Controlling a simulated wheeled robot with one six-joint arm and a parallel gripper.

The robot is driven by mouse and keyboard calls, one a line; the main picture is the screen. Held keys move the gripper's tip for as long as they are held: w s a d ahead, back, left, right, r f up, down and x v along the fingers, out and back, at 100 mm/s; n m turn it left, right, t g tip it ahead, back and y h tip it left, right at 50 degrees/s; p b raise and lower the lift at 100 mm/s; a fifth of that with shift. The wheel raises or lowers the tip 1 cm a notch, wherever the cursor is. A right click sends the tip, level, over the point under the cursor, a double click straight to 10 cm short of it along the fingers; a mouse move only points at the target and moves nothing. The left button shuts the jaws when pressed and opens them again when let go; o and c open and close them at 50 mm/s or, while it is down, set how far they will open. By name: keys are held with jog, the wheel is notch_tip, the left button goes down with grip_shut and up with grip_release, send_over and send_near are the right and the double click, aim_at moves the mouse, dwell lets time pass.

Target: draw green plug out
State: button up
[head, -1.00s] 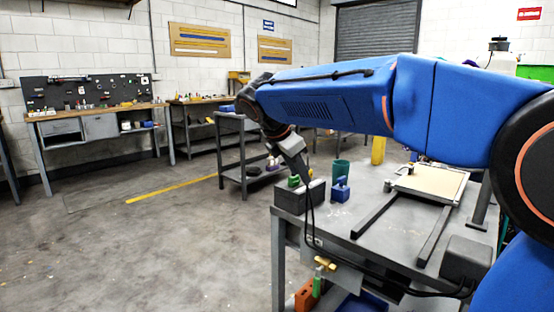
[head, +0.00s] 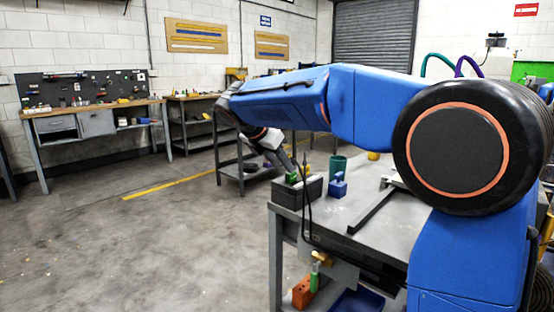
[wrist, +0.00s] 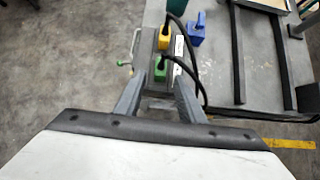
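The green plug (wrist: 160,69) stands in a dark grey block (head: 297,191) at the near left corner of the workbench. It also shows in the head view (head: 292,177). A black cable loops from it. A yellow plug (wrist: 164,40) with its own black cable stands just beyond it in the same block. My gripper (wrist: 158,84) is open, its two fingers spread to either side with a gap between them. The green plug lies in line with that gap, just past the fingertips in the wrist view. I cannot tell whether the fingers touch it.
A blue block-like piece (head: 338,185) and a dark green cup (head: 338,165) stand on the workbench (head: 335,213) right of the dark block. Dark rails (head: 373,212) lie farther right. An orange block (head: 302,294) is on the shelf below. The floor on the left is clear.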

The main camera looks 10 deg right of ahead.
jog(key=shift+x, duration=2.6)
jog(key=shift+d, duration=0.1)
grip_shut()
